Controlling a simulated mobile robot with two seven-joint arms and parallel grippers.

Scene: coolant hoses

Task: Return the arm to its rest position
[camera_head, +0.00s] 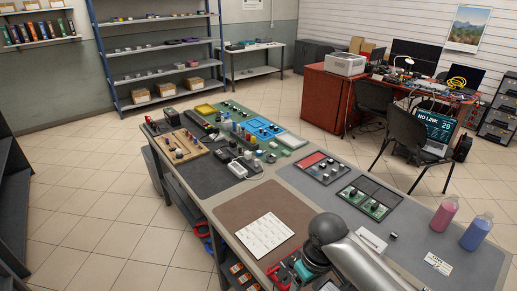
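A silver arm link with a dark rounded joint, mine, reaches in from the bottom right over the workbench (235,222). It appears to be my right arm. No gripper fingers show, so I cannot see what either gripper holds. My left arm is out of view. A pink bottle (443,217) and a blue bottle (476,233) stand upright at the bench's right end. Red and blue coiled hoses (203,230) show at the bench's left side, below the top. A red and green item (284,273) at the front edge is partly hidden by my arm.
A white sheet (264,235) lies on a brown mat. Panels with knobs (322,167) and green boards (369,197) lie further back. A white block (371,240) sits close beside my arm. A chair (408,135) stands behind the bench. Floor at the left is clear.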

